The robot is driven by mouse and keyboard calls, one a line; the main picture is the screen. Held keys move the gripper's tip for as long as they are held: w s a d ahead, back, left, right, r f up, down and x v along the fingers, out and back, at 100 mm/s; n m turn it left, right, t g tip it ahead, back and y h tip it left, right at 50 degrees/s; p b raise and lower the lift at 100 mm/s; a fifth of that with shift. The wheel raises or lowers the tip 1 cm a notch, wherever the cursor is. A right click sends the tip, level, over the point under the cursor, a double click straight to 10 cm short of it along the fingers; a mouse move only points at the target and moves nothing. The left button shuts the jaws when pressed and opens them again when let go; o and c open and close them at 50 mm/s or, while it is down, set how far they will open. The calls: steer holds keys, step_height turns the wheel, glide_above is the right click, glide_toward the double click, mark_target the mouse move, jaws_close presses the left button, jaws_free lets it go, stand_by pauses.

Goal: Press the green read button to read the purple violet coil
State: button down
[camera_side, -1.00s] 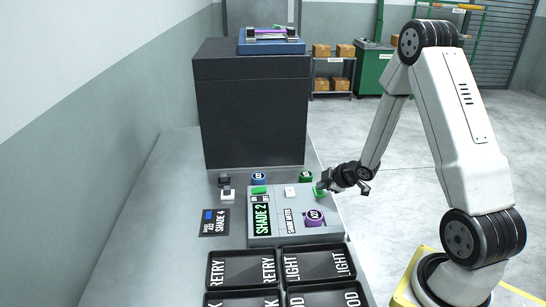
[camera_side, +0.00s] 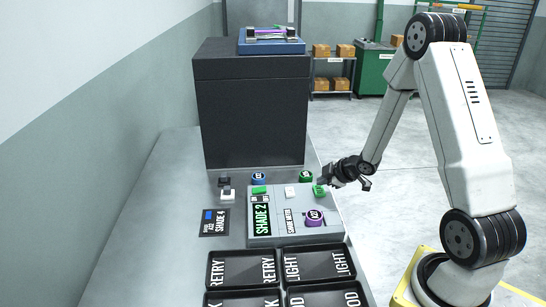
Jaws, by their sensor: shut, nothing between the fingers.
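The grey shade meter (camera_side: 276,235) sits on the bench. Its display (camera_side: 262,219) reads "SHADE 2" in green. The purple violet coil (camera_side: 314,218) sits on the meter's lower right, beside the "SHADE METER" label. A green button (camera_side: 319,192) is at the meter's upper right corner; another green piece (camera_side: 259,190) is at its upper left, with a white button (camera_side: 291,191) between them. I cannot read which is the read button. My gripper (camera_side: 322,183) is shut and empty, just above and behind the right green button, seemingly clear of it.
A blue coil (camera_side: 258,178) and a green coil (camera_side: 305,177) stand behind the meter. A "SHADE 4" card (camera_side: 214,223) lies to its left. Black labelled trays (camera_side: 282,267) are in front. A tall dark box (camera_side: 251,110) stands behind.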

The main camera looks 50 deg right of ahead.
mark_target(322, 190)
steer(key=shift+r, duration=0.1)
steer(key=shift+r, duration=2.4)
steer(key=shift+w+a+r+m, duration=0.1)
steer(key=shift+a+r+m, duration=0.15)
steer(key=shift+a, duration=0.25)
steer(key=s+a+r+m+g, duration=0.1)
steer(key=s+a+m+g, duration=0.2)
steer(key=a, duration=0.7)
steer(key=s+a+r+m+g, duration=0.1)
steer(key=s+a+m+g, duration=0.2)
steer(key=s+a+m, duration=0.2)
steer(key=s+a, duration=0.3)
steer(key=a, duration=0.2)
steer(key=shift+r+g, duration=0.2)
steer(key=shift+g, duration=0.1)
